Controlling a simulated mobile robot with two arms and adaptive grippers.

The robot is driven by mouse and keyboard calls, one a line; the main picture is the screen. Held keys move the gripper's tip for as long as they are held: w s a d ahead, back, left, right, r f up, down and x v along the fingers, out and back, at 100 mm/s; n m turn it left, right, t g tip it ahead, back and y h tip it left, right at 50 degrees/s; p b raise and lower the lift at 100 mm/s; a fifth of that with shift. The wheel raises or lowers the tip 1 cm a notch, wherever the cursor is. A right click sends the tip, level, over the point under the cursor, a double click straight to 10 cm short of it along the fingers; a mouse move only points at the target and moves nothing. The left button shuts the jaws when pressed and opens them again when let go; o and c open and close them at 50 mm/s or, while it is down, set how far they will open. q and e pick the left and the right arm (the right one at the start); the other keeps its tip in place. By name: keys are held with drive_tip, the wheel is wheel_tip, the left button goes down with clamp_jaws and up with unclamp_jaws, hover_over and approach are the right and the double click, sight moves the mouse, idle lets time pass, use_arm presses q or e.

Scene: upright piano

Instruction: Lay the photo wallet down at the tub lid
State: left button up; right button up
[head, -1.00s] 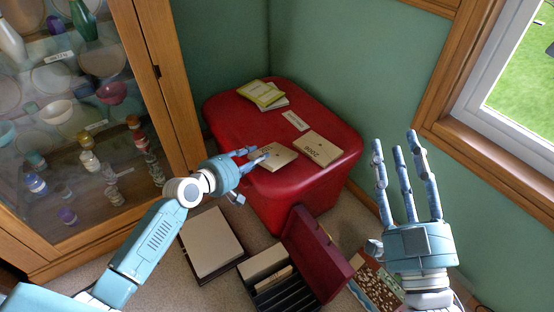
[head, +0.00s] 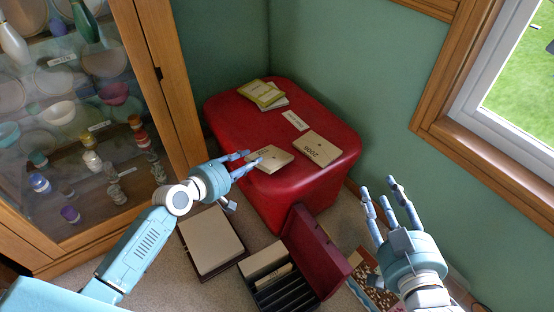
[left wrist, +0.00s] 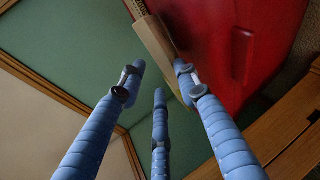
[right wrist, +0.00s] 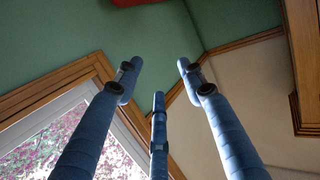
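A tan photo wallet (head: 272,158) with dark lettering lies on the red tub lid (head: 240,122), near its front left edge. A second tan wallet marked 2000 (head: 318,149) lies to its right. My left gripper (head: 250,162) is at the near left edge of the first wallet, fingers spread. In the left wrist view that wallet (left wrist: 160,45) shows edge-on between the fingertips (left wrist: 158,72); I cannot tell whether they touch it. My right gripper (head: 385,195) is open and empty, in the air right of the tub. No wallet shows between its fingers (right wrist: 160,75).
Yellow and white booklets (head: 263,94) and a white label (head: 295,120) are on the lid. An open dark red box with dividers (head: 318,258) and a flat pale-topped box (head: 211,243) stand on the floor. A glass cabinet (head: 80,120) is left, a window (head: 500,110) right.

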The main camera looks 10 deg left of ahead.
use_arm(q)
drive_tip(key=shift+s+a+r, duration=0.25)
drive_tip(key=shift+s+a, duration=0.05)
drive_tip(key=shift+s, duration=0.25)
use_arm(e)
drive_tip(key=shift+s+d+f+g+h, duration=0.15)
drive_tip(key=shift+s+f+g, duration=0.15)
drive_tip(key=shift+f, duration=0.3)
drive_tip(key=shift+s+d+f+g+h, duration=0.1)
drive_tip(key=shift+s+f+g, duration=0.2)
drive_tip(key=shift+f, duration=0.35)
drive_tip(key=shift+s+d+f+g+h, duration=0.15)
drive_tip(key=shift+f+g, duration=0.25)
drive_tip(key=shift+f, duration=0.2)
